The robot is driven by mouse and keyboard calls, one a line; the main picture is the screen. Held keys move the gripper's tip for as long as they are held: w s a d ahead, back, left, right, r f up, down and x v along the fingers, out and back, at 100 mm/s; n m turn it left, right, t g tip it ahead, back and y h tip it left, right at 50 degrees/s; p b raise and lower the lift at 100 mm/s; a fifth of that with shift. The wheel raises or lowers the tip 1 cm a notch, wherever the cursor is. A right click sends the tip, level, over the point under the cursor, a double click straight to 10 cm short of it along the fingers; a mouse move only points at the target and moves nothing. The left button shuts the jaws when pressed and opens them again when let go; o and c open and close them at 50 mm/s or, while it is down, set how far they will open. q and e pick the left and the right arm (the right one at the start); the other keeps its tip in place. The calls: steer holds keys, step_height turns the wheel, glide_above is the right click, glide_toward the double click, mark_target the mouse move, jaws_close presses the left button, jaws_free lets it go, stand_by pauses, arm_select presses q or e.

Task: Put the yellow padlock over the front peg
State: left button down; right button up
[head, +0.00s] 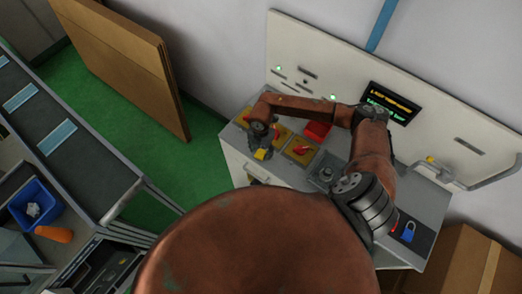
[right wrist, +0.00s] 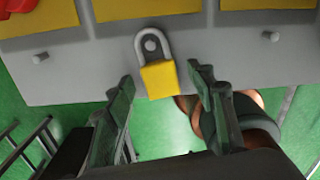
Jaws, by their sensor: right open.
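The yellow padlock (right wrist: 159,79) hangs at the front edge of the grey console in the right wrist view. Its grey shackle appears to loop around a peg (right wrist: 150,45). The yellow body also shows in the head view (head: 261,155), below my right gripper (head: 262,146). In the right wrist view my right gripper (right wrist: 160,85) is open, with one finger on each side of the padlock and gaps between. Neither finger touches it. My left gripper is not identifiable in either view.
Bare pegs stand left (right wrist: 40,57) and right (right wrist: 270,36) of the padlock. Yellow plates with red handles (head: 302,149) and a red block (head: 317,131) are on the console top. A blue padlock (head: 408,233) lies on a dark pad at the right. A conveyor (head: 75,135) stands left.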

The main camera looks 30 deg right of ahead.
steer(key=shift+r, duration=0.15)
step_height(320, 180, up, 12)
stand_by(0.4)
